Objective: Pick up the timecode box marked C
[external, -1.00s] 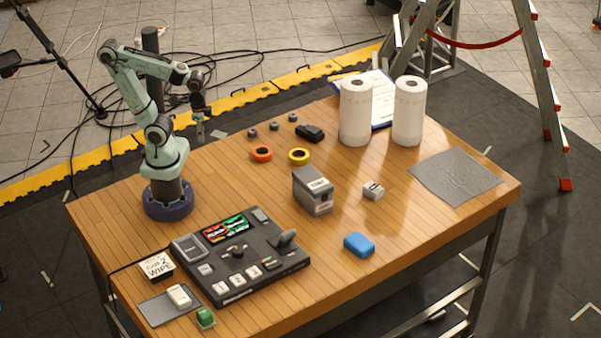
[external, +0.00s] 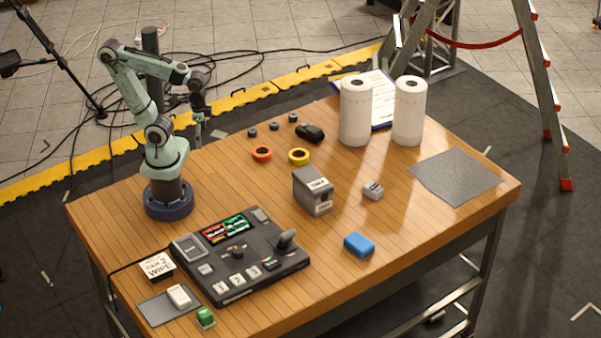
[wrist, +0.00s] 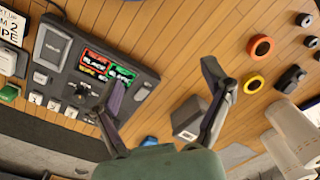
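No letter C is readable in either view, so I cannot tell which box is marked C. Several small boxes lie on the table: a white one (external: 179,296) on a dark pad, a green one (external: 205,318) at the front edge, a blue one (external: 359,244) and a light grey one (external: 373,191). The green box (wrist: 9,93) and blue box (wrist: 150,141) also show in the wrist view. My gripper (external: 198,134) hangs at the table's back left, away from all of them. In the wrist view its fingers (wrist: 164,74) are spread wide with nothing between them.
A control panel (external: 215,285) fills the front left. A grey labelled device (external: 312,192) stands mid-table. Orange (external: 262,154) and yellow (external: 299,156) tape rolls lie behind it. Two paper rolls (external: 356,112) stand at the back. Bare wood lies around the blue box.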

